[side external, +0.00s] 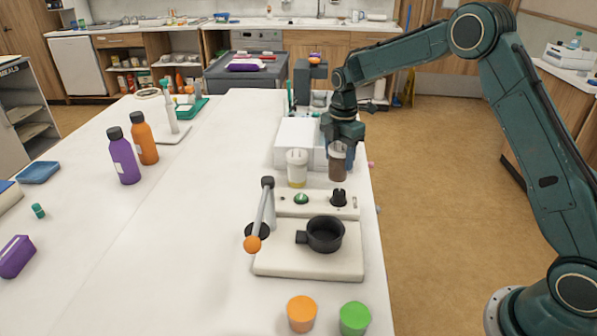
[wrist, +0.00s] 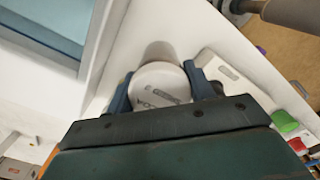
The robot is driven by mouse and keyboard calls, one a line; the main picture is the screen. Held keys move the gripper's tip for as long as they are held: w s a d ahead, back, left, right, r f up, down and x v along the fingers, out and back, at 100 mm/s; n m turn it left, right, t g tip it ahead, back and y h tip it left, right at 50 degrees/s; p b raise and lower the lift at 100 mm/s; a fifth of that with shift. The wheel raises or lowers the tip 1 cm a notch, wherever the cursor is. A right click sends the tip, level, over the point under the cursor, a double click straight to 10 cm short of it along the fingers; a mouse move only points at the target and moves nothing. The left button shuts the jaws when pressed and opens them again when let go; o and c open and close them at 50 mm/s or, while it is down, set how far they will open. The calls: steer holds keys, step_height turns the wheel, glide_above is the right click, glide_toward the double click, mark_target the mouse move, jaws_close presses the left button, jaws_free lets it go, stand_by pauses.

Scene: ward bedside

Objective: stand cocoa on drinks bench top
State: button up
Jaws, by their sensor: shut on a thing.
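My gripper (side external: 340,140) is shut on a brown jar (side external: 338,165), which I take to be the cocoa. The jar hangs upright below the fingers, near the right edge of the long white bench top (side external: 190,235). I cannot tell whether its base touches the surface. In the wrist view its round pale lid (wrist: 160,88), with dark lettering, sits between my two blue fingers. Lower parts of the jar are hidden there. A similar pale jar with a yellow band (side external: 297,168) stands just left of the brown one.
A white box (side external: 296,135) stands behind the jars. In front is a machine with a lever (side external: 262,215) and a black handled cup (side external: 325,234). Orange (side external: 301,313) and green (side external: 355,318) tubs stand at the near end. Purple and orange bottles (side external: 122,157) stand left; the middle bench is clear.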

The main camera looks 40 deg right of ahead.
mark_target(338, 166)
steer(key=shift+f, duration=1.65)
steer(key=shift+f, duration=0.15)
steer(key=o, duration=1.1)
step_height(338, 166, up, 12)
steer(key=shift+f, duration=0.1)
steer(key=shift+r, duration=0.25)
steer(key=shift+r, duration=0.1)
